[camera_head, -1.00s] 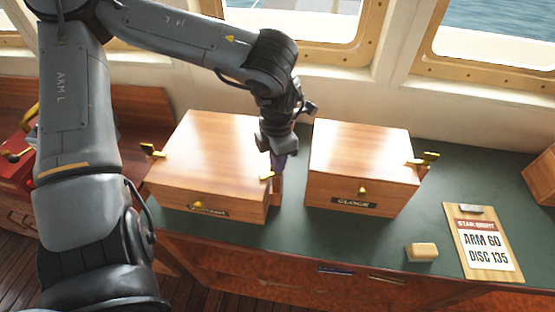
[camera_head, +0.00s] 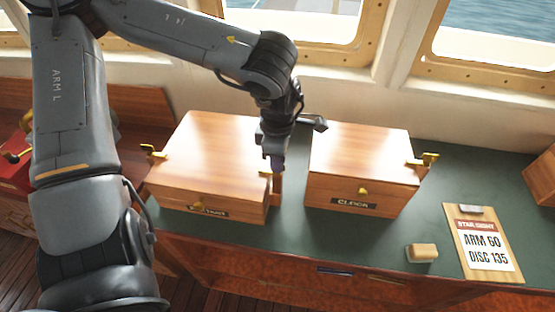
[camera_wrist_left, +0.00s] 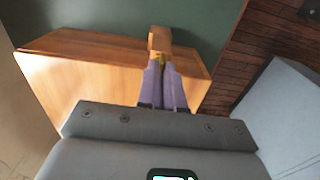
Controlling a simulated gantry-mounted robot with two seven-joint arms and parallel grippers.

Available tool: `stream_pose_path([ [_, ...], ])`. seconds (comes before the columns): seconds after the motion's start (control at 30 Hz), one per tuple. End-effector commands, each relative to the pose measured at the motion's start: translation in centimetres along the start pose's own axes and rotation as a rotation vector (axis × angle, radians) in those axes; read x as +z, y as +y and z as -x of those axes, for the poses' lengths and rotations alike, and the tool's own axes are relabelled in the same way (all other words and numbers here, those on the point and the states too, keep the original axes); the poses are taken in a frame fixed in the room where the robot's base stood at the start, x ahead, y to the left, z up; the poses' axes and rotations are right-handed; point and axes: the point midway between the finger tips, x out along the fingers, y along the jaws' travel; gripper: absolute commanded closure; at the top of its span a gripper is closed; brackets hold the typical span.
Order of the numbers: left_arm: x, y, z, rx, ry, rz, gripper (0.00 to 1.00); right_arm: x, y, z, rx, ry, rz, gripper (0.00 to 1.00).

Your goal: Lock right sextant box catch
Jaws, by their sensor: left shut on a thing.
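The sextant box (camera_head: 205,150) is a closed wooden box at the left of the green counter. Its label is blurred. A brass catch (camera_head: 152,151) sticks out from its left side. The right catch (camera_head: 265,174) shows as a small bit of brass at the right side; the rest is hidden by my gripper. My left gripper (camera_head: 276,166) points down in the gap between the two boxes. In the left wrist view its purple fingers (camera_wrist_left: 163,86) are closed together on the brass catch (camera_wrist_left: 159,61), beside a wooden block (camera_wrist_left: 160,38) on the box's side.
The clock box (camera_head: 360,160) stands just right of my left gripper, leaving a narrow gap. A clipboard (camera_head: 483,243) and a small wooden block (camera_head: 422,252) lie on the counter at the right. A red case (camera_head: 15,165) is at far left.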

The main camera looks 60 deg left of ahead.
Motion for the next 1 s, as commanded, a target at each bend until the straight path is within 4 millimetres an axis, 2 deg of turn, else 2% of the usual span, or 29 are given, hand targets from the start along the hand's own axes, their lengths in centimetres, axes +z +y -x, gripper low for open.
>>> stream_pose_path([
  [0.4,0.08,-0.06,0.15,0.000,-0.002,-0.013,1.00,-0.04,-0.15,0.06,-0.005,0.001,-0.006,0.57],
  [0.5,0.07,-0.06,0.14,0.000,-0.002,-0.013,0.82,-0.04,-0.15,0.05,-0.005,0.001,-0.006,0.57],
  [0.6,0.05,-0.04,0.10,0.000,-0.001,-0.012,0.69,-0.04,-0.15,0.04,-0.005,0.001,-0.006,0.57],
  [1.0,0.06,0.04,0.61,0.002,-0.002,-0.010,0.69,0.08,0.06,-0.14,0.002,-0.001,0.003,0.57],
])
